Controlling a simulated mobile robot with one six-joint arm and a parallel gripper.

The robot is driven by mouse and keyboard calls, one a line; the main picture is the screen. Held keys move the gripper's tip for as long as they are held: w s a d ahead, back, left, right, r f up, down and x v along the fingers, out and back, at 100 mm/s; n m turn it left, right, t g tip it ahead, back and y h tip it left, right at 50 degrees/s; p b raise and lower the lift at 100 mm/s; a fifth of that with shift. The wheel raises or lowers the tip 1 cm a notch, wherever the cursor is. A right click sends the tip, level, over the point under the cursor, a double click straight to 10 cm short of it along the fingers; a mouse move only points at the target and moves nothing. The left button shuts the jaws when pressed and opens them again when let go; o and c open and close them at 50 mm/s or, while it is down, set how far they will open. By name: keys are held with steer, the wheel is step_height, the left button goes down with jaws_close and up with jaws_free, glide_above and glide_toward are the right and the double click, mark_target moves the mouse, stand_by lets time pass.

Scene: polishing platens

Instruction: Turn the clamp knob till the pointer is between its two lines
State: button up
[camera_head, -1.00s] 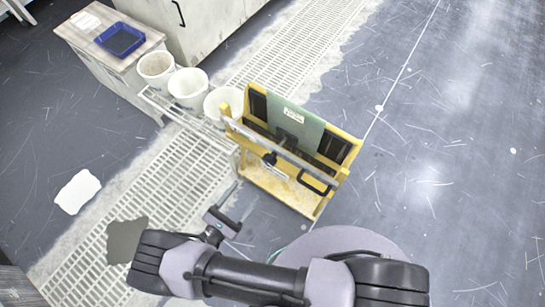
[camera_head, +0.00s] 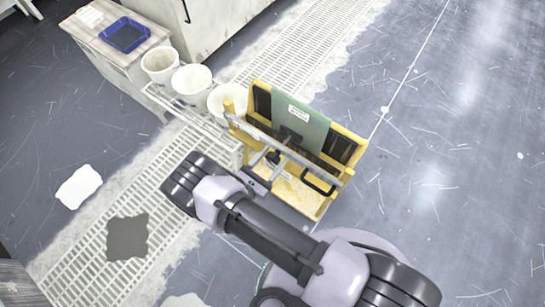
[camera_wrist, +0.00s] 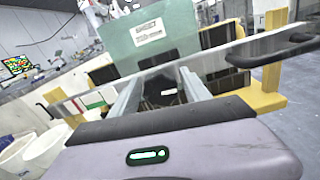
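A yellow wooden stand (camera_head: 310,200) holds a green panel (camera_head: 304,121), with a grey clamp bar across its front. A dark clamp knob (camera_head: 273,157) is at the bar; in the wrist view the dark shape between my fingers (camera_wrist: 160,88) appears to be this knob. My gripper (camera_head: 266,163) reaches it from the front. In the wrist view my gripper's fingers (camera_wrist: 160,74) are spread, one on each side of the knob; contact cannot be told. A white, green and red scale strip (camera_wrist: 92,100) is on the bar, left of the fingers. I cannot make out the pointer or its two lines.
A black handle (camera_head: 319,183) sticks out at the bar's right end. White buckets (camera_head: 191,79) stand left of the stand, near a cabinet with a blue tray (camera_head: 125,35). Floor grating (camera_head: 130,190) runs along the left. The floor to the right is clear.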

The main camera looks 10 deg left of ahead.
steer(key=c, duration=1)
steer(key=m, duration=0.3)
steer(key=shift+f+b, duration=0.1)
steer(key=shift+b, duration=0.25)
steer(key=shift+d+m+b, duration=0.1)
steer(key=shift+m+b, duration=0.2)
steer(key=shift+m, duration=1.5)
steer(key=o, duration=1.3)
